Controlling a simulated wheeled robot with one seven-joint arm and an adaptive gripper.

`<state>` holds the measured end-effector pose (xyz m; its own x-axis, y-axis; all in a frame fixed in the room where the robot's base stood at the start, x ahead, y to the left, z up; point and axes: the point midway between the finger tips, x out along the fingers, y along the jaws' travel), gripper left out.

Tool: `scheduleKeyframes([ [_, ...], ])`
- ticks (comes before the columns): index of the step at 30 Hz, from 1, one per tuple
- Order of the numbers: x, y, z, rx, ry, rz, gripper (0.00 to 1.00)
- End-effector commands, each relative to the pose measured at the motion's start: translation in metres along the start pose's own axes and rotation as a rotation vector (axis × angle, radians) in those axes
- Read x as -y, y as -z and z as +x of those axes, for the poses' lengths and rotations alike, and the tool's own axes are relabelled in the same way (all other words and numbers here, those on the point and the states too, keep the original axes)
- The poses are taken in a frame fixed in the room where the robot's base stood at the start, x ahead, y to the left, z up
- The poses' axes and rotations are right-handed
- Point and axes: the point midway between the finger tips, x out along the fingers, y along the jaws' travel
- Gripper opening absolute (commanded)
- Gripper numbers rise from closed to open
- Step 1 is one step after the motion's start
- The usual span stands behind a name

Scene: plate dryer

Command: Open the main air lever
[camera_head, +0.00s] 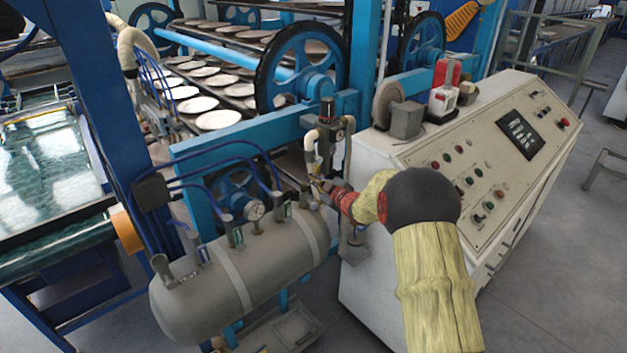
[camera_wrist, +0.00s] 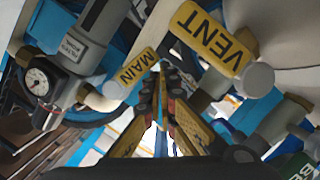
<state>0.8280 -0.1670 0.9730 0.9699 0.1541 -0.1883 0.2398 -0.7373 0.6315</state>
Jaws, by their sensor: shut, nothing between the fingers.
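In the wrist view, a yellow lever marked MAIN (camera_wrist: 133,71) runs up and right from a light round pivot. A larger yellow lever marked VENT (camera_wrist: 213,40) is to its right. My gripper (camera_wrist: 165,72) is shut and empty, its fingertips just beside the right end of the MAIN lever; I cannot tell whether they touch it. In the head view, my gripper (camera_head: 323,186) reaches left to the piping beside the white control console, above the right end of the grey tank. The levers there are too small to make out.
The grey air tank (camera_head: 222,288) carries small valves, blue hoses and a gauge (camera_head: 255,211). The white control console (camera_head: 372,270) stands close behind my arm. A grey cylinder unit (camera_wrist: 90,32) with a gauge is left of the MAIN lever; pipes crowd around my fingers.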

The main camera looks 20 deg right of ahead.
Motion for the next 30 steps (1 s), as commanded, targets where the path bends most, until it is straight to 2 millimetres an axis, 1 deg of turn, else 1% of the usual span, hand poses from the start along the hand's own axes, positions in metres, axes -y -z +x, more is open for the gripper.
scheduleKeyframes([
  [7, 0.000, 0.000, -0.002, 0.000, 0.000, 0.000, 0.00],
  [11, -0.002, 0.000, -0.014, 0.001, -0.002, 0.000, 0.00],
  [14, -0.001, 0.000, -0.030, 0.001, -0.001, 0.000, 0.00],
  [21, -0.002, 0.000, -0.080, 0.001, -0.002, 0.000, 0.00],
  [24, -0.001, 0.000, -0.097, 0.001, -0.002, 0.000, 0.00],
  [27, -0.001, -0.001, -0.109, 0.001, -0.001, 0.000, 0.00],
  [30, 0.000, -0.001, -0.116, 0.001, 0.000, 0.001, 0.00],
])
